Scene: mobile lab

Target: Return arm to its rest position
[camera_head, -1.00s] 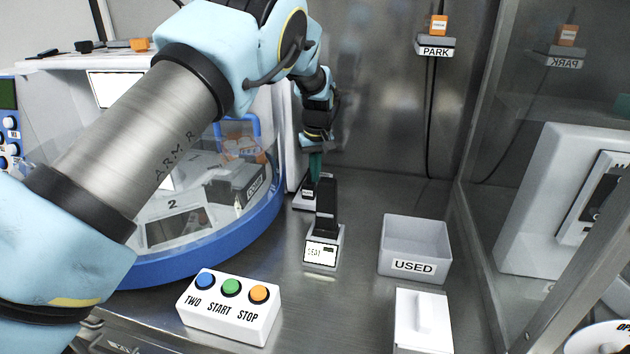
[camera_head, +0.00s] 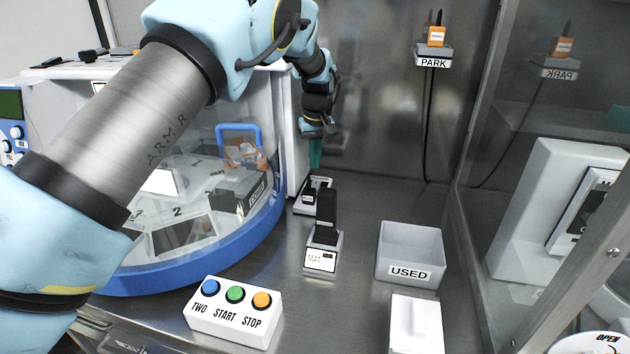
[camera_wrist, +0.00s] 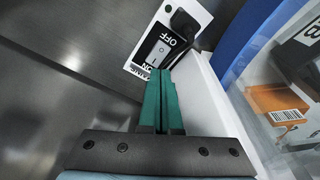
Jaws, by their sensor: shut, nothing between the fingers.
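My gripper (camera_head: 315,155) points down beside the clear-sided machine, its green fingers shut and empty. It also shows in the wrist view (camera_wrist: 161,100), with the two green fingers together. In the head view this switch (camera_head: 312,195) stands on the metal counter just below the gripper. My arm reaches across the left and top of the head view and hides part of the machine.
The blue-rimmed machine (camera_head: 225,270) stands at left. A PARK holder (camera_head: 433,57) is on the back wall. A glass panel stands at right.

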